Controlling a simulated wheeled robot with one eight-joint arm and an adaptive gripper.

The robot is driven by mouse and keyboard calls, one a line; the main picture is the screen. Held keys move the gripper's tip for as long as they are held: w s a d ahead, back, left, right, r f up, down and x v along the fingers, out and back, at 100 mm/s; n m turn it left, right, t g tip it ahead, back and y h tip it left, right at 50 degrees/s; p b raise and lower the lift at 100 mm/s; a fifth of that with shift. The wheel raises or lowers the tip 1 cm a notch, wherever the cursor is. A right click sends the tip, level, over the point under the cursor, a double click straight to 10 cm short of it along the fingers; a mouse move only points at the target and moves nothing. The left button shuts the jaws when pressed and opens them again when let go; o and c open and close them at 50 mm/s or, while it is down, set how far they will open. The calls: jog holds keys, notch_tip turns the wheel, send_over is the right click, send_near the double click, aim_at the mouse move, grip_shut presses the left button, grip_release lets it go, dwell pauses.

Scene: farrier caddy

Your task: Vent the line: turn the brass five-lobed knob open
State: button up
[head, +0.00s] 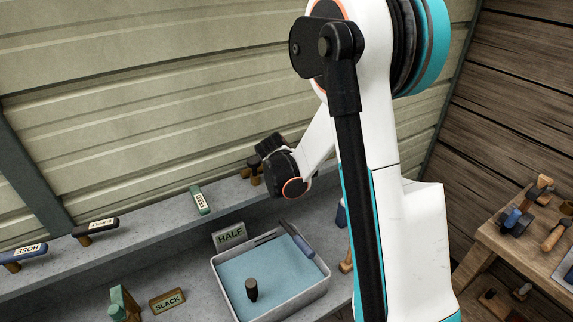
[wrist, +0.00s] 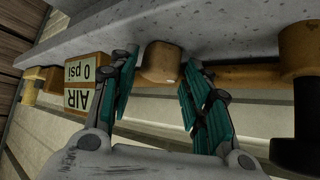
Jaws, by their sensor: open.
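In the wrist view a rounded brass-coloured piece (wrist: 161,60), which looks like the knob, sits at the edge of the grey ledge. Its lobes cannot be made out clearly. My gripper (wrist: 160,70) is open, with one teal-padded finger on each side of this piece. I see gaps beside it and cannot tell whether either finger touches. In the head view my gripper (head: 268,146) is small and dark at the back ledge, and hides most of what it faces.
An upside-down sign reading "AIR 0 psi" (wrist: 88,84) is close to the left finger. A brass pipe (wrist: 245,73) runs right to a fitting with a black handle (wrist: 297,140). In the head view, a blue-lined tray (head: 322,290) stands in front, and a green FEED handle (head: 201,200) lies left.

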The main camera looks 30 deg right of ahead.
jog(key=c, duration=0.8)
jog(key=shift+s+d+f+n+t+y+b, duration=0.1)
jog(key=shift+d+n+t+y+b, duration=0.05)
jog(key=shift+n+t+y+b, duration=0.65)
jog(key=shift+n, duration=0.7)
jog(key=shift+y, duration=0.3)
